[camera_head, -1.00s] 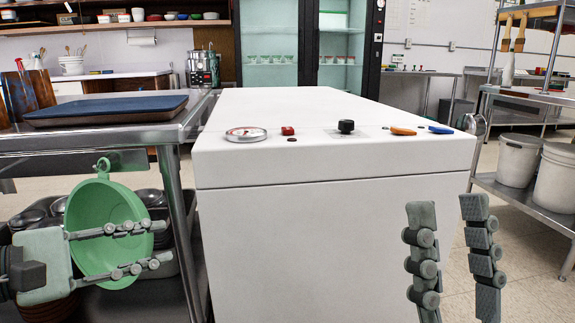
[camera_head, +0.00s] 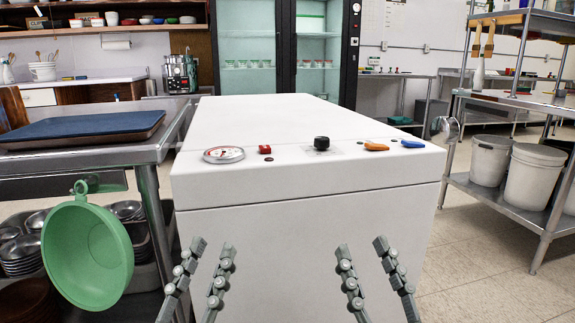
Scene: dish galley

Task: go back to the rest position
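My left gripper (camera_head: 212,243) points up in front of the white machine, left of its middle, with its two fingers apart and nothing between them. My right gripper (camera_head: 362,243) points up in front of the same machine, right of its middle, also with fingers apart and empty. Only the fingers of each show; the palms are below the picture. The green colander (camera_head: 88,255) hangs by its loop handle at the front of the steel table on the left, clear of both grippers.
The white machine (camera_head: 300,190) fills the middle, with a gauge (camera_head: 223,154), red button (camera_head: 265,149), black knob (camera_head: 322,143), orange lever (camera_head: 376,147) and blue lever (camera_head: 413,144) on top. A blue-topped tray (camera_head: 80,127) lies on the left table. A shelf rack (camera_head: 515,195) with buckets stands right.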

